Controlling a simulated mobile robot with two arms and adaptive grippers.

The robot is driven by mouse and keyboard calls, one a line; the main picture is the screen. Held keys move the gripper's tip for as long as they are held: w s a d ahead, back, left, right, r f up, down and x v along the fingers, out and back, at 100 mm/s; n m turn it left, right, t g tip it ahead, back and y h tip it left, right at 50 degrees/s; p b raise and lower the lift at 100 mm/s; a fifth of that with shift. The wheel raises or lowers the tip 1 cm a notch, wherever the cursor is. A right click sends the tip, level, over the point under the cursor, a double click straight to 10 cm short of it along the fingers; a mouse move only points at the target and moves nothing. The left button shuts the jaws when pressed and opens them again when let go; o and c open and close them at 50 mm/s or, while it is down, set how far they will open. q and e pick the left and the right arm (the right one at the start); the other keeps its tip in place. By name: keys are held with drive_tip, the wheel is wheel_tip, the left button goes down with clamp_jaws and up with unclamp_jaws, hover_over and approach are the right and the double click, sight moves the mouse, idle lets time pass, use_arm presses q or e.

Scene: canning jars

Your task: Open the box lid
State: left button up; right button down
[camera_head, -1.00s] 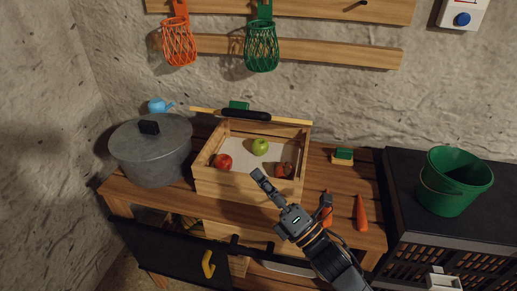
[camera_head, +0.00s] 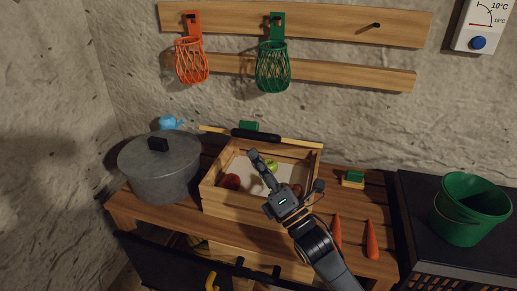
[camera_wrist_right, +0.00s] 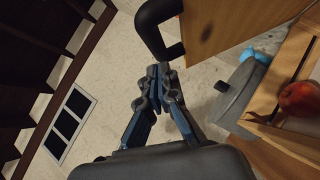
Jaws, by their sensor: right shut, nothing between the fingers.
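The wooden box (camera_head: 245,207) stands on the bench with its top open. Its lid (camera_head: 302,143) shows nearly edge-on at the back of the box, raised, with a black handle (camera_head: 256,135) on it. In the right wrist view the lid (camera_wrist_right: 225,25) is a wooden panel, and its black handle (camera_wrist_right: 148,22) is just beyond my fingers. My right gripper (camera_head: 254,156) is over the box, shut and empty, its fingertips (camera_wrist_right: 158,70) close together and apart from the handle. My left gripper is out of view.
A red fruit (camera_head: 231,181) and a green apple (camera_head: 271,165) lie in the box. A grey lidded pot (camera_head: 160,173) stands left of it. Carrots (camera_head: 371,240) and a green-topped brush (camera_head: 353,179) lie to the right. A green bucket (camera_head: 468,209) stands farther right.

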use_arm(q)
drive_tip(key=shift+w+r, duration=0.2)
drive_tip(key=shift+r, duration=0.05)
use_arm(e)
drive_tip(key=shift+w+d+r, duration=0.2)
drive_tip(key=shift+w+r, duration=0.3)
drive_tip(key=shift+w, duration=0.05)
